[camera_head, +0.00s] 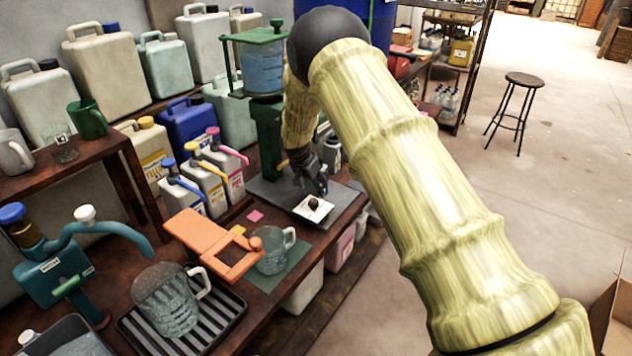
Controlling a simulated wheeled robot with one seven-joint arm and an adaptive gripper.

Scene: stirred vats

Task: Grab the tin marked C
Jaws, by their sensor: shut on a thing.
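My gripper (318,183) is at the far end of the wooden bench, pointing down just above and behind a small white square dish (301,211). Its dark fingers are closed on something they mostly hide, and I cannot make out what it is. A dark round lump (313,204) lies in the dish, near the fingertips. A small pale grey container (332,155) stands just behind the gripper, partly hidden by it. I cannot read a letter C on anything here, so I cannot tell which thing is the tin.
An orange clamp-like frame (205,240), a glass jug (273,250) and a larger jug (168,300) on a slatted tray stand on the near bench. A green stand (267,130) rises left of my gripper. Open floor lies right.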

